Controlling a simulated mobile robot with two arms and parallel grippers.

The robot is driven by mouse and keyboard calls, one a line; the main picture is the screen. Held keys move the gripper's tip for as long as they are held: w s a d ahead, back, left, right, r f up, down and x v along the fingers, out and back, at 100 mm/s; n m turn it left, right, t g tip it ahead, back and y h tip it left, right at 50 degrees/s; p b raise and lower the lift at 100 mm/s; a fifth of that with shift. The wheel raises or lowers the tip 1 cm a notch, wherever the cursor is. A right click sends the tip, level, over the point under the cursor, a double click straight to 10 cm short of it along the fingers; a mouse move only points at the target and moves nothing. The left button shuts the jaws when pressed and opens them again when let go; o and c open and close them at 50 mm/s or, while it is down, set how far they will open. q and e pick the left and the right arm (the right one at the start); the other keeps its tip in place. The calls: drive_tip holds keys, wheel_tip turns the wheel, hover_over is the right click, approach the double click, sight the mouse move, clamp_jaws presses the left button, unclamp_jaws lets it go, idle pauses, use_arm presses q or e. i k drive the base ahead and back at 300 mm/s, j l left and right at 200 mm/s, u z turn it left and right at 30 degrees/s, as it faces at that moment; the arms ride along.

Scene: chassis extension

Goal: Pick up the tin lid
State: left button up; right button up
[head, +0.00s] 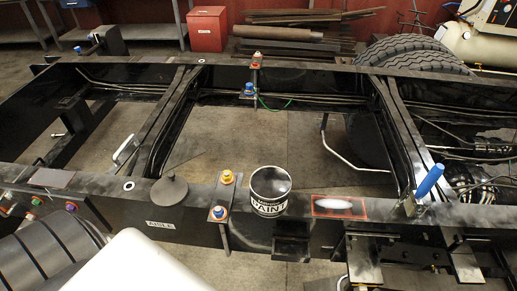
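An open paint tin (270,191) with a white label stands upright on the near black chassis rail. To its left on the same rail lies a dark round disc (169,192) with a small raised knob-like top. It may be the tin lid, but I cannot tell for sure. A thin dark rod slants up to the right from beside it. No gripper of mine is in view, so I cannot see either one relative to the tin or the disc.
The near rail (130,211) also carries a bracket with orange and blue fittings (222,195), a red-edged sheet with a white patch (339,207) and a blue-handled tool (428,183). Open gaps to the floor lie between the crossmembers. A red box (207,30) stands behind.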

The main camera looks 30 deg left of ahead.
sight(169, 192)
drive_tip(key=u, duration=0.85)
